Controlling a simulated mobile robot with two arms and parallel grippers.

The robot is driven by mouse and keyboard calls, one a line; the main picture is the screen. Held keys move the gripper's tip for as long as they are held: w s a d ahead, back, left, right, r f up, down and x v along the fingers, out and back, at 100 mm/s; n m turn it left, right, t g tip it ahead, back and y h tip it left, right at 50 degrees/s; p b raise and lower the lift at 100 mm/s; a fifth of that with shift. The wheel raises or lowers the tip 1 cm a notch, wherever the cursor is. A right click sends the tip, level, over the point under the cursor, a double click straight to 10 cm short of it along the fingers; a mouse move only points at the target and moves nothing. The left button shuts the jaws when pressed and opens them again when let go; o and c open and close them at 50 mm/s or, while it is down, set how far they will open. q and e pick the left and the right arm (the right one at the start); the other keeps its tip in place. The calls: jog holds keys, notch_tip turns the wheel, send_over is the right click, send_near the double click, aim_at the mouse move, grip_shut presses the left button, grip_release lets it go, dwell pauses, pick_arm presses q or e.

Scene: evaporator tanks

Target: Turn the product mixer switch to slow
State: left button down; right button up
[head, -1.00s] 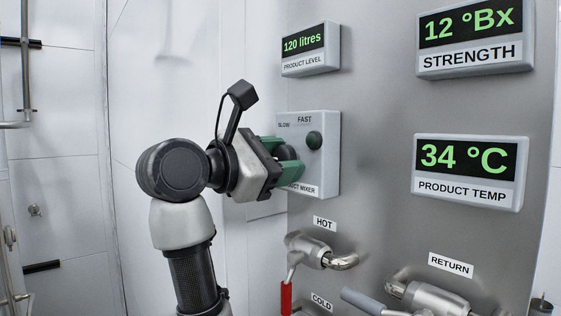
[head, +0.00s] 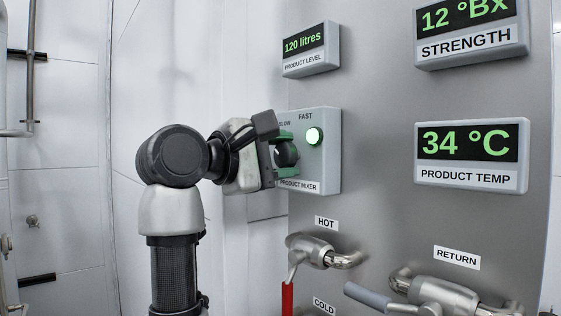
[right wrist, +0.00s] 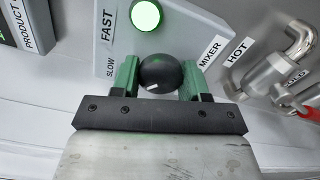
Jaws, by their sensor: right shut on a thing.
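The product mixer box (head: 328,160) is a light grey panel on the tank wall, labelled SLOW, FAST and PRODUCT MIXER. Its switch is a round black knob (head: 288,154), also in the right wrist view (right wrist: 160,72), with a small white mark on it. My right gripper (head: 284,154), with green fingers, is shut on the knob, one finger on each side; the fingers also show in the right wrist view (right wrist: 160,78). A round lamp (head: 314,136) on the box glows green. My left gripper is out of view.
The product level display (head: 310,49) is above the box. The strength display (head: 470,35) and product temp display (head: 471,155) are to the right. The hot valve (head: 313,251), with a red handle, and the return valve (head: 440,292) stick out below.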

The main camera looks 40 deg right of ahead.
jog(key=shift+m, duration=0.4)
jog(key=o, duration=0.9)
jog(key=shift+d, duration=0.1)
jog(key=shift+a, duration=0.5)
jog(key=a+b, duration=0.2)
jog(key=a, duration=0.7)
jog(key=shift+s+a, duration=0.4)
jog(key=shift+s, duration=0.05)
